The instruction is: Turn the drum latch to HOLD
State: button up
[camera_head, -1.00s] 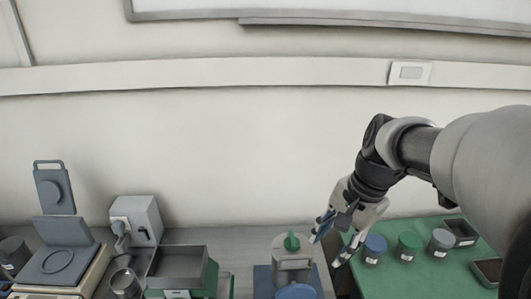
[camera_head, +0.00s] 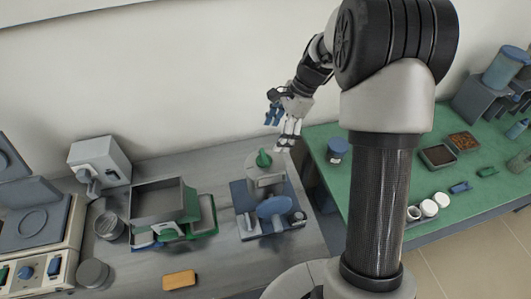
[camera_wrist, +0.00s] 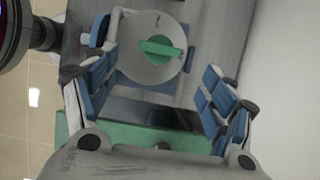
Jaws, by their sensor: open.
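The drum latch is a green handle (camera_head: 264,160) on top of a pale grey drum (camera_head: 266,182). In the wrist view the handle (camera_wrist: 160,49) lies across a round pale face (camera_wrist: 150,70) with small dark marks, too small to read. The drum stands on a blue base (camera_head: 241,196), with a blue disc (camera_head: 274,206) in front of it. My gripper (camera_head: 278,134) is above and slightly right of the handle in the head view, apart from it. Its fingers (camera_wrist: 158,92) are spread wide and empty, with the handle seen beyond them in the wrist view.
A grey open bin (camera_head: 158,203) stands left of the drum by a green tray (camera_head: 208,215). A yellow block (camera_head: 180,280) lies near the front. Bare grey bench lies before the drum.

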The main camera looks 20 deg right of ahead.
aim_at(264, 156)
jog(key=b+x, duration=0.1)
jog(key=x, duration=0.8)
jog(key=shift+f, duration=0.1)
jog(key=shift+c, duration=0.3)
jog(key=c, duration=1)
